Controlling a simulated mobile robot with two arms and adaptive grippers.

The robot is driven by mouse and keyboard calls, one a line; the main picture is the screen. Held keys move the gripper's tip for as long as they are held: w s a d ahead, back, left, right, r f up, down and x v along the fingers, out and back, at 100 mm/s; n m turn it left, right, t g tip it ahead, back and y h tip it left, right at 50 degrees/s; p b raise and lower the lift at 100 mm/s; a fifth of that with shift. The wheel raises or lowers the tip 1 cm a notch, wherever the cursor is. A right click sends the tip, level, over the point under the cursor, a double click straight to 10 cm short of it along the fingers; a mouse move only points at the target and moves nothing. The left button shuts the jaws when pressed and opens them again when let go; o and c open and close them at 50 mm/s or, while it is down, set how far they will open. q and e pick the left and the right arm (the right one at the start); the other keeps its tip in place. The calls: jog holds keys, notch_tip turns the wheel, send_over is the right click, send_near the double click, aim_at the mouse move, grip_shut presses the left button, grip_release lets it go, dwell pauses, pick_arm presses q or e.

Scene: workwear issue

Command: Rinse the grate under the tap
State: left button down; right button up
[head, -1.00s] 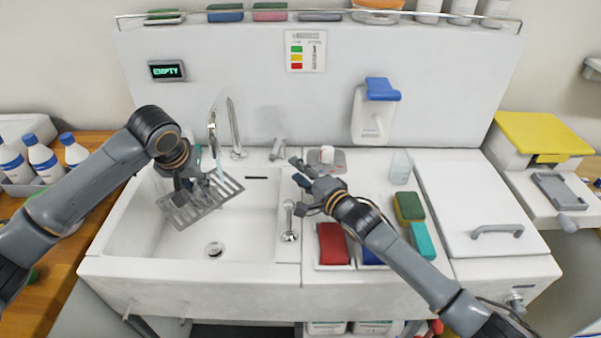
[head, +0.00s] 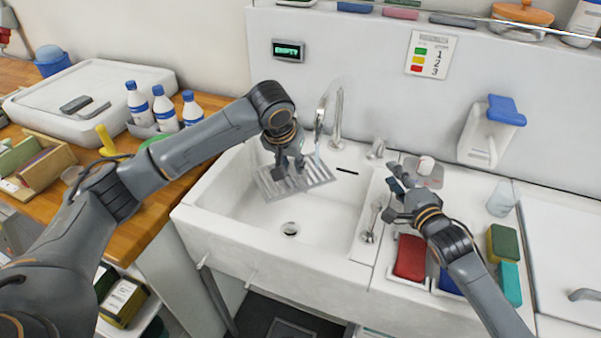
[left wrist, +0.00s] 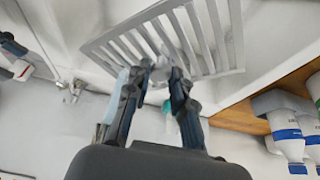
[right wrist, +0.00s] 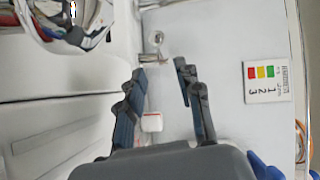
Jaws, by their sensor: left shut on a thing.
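The grate (head: 318,176), a grey slatted metal plate, is held tilted inside the white sink (head: 235,200), above the drain. My left gripper (head: 288,172) is shut on it near its edge. In the left wrist view the grate (left wrist: 210,35) spreads out past the fingertips (left wrist: 160,75). The tap (head: 337,115) curves over the sink. A pale blue streak hangs below its spout by the grate; I cannot tell whether it strikes the slats. My right gripper (head: 398,195) hovers empty at the sink's right edge; its fingers (right wrist: 165,85) are apart in the right wrist view.
A tap lever (head: 375,148) stands right of the tap. A red sponge (head: 410,257) and a green-yellow sponge (head: 503,243) lie on the right counter, with a clear cup (head: 502,198) behind. Bottles (head: 165,108) stand left of the sink. A wall display (head: 288,50) reads EMPTY.

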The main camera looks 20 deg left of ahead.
pick_arm(q)
jog(key=shift+r, duration=0.1)
pick_arm(e)
jog(key=shift+d+r, duration=0.1)
jog(key=shift+r, duration=0.05)
grip_shut()
jog(key=d+r+n+g+h, duration=0.2)
jog(key=d+r, duration=0.2)
jog(key=r, duration=0.2)
send_near(377, 148)
jog(key=w, duration=0.4)
jog(key=shift+w+a+f+n+h, duration=0.15)
jog(key=shift+w+a+f+n, duration=0.15)
jog(key=shift+a, duration=0.2)
jog(key=shift+w+a+f+n+h, duration=0.1)
jog(key=shift+w+a+f+h, duration=0.05)
jog(key=shift+a+f, duration=0.5)
jog(key=shift+a, duration=0.3)
